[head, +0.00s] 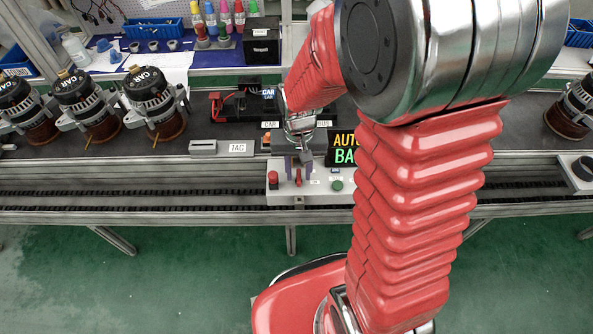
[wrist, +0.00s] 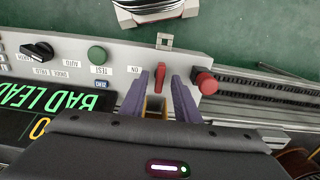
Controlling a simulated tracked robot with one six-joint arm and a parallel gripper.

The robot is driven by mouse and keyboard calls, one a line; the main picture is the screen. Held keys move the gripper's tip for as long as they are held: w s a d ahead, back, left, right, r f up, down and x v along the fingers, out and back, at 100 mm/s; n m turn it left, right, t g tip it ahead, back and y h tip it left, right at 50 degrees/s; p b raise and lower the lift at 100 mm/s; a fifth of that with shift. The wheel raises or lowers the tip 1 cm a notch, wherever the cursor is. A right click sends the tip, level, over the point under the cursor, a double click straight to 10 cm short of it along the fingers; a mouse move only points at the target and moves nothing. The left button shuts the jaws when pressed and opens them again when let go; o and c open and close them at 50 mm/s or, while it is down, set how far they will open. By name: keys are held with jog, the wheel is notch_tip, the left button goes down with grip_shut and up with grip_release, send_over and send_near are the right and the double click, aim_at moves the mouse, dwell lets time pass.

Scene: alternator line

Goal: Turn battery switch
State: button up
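The white control panel (head: 315,196) stands at the front of the bench, and its face shows in the wrist view (wrist: 125,62). A red lever switch (wrist: 160,78), beside a label reading ON, is on the panel; I take it as the battery switch. My gripper (wrist: 160,80) has two purple fingers, apart, one on each side of the red lever, with gaps visible.
A red button (wrist: 205,82) is close beside one finger. A green TEST button (wrist: 97,54) and a black knob (wrist: 37,50) are on the other side. A display (wrist: 45,105) reads BAD LEAD. Several alternators (head: 155,100) stand left on the bench.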

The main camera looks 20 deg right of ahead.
jog(key=shift+c, duration=0.6)
grip_shut()
jog(key=shift+a, duration=0.15)
